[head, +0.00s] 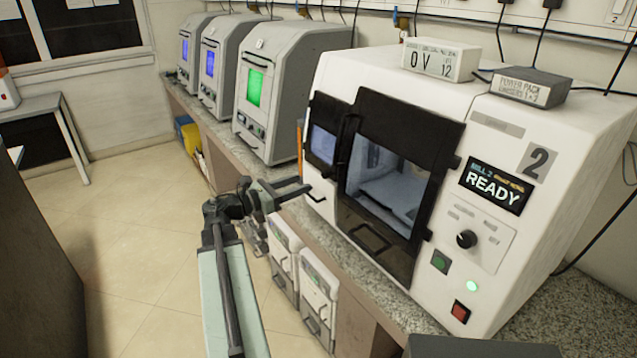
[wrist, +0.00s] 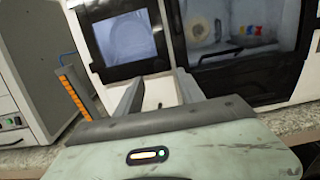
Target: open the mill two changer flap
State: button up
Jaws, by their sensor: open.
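Mill two (head: 500,130) is the white machine at the right in the head view, with a "2" label and a display reading "MILL 2 READY". Its changer flap (head: 322,132) is the small dark-framed window left of the main door, and it looks shut. The flap also shows in the wrist view (wrist: 122,38), upper left of middle. My gripper (head: 306,188) is in front of the mill's left part, below the flap. In the wrist view its two fingers (wrist: 158,78) are apart with nothing between them, near the flap's lower edge. Contact cannot be told.
The dark main door (head: 400,125) of the mill is shut, with a bar handle low on it. Several grey machines (head: 285,90) stand along the bench to the left. White cabinets (head: 318,290) sit below the bench edge. The floor (head: 130,220) at left is clear.

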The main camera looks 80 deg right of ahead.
aim_at(323, 176)
jog(key=x, duration=0.7)
jog(key=shift+s+d, duration=0.25)
jog(key=shift+d, duration=0.05)
grip_shut()
jog(key=shift+a, duration=0.1)
dwell(1.0)
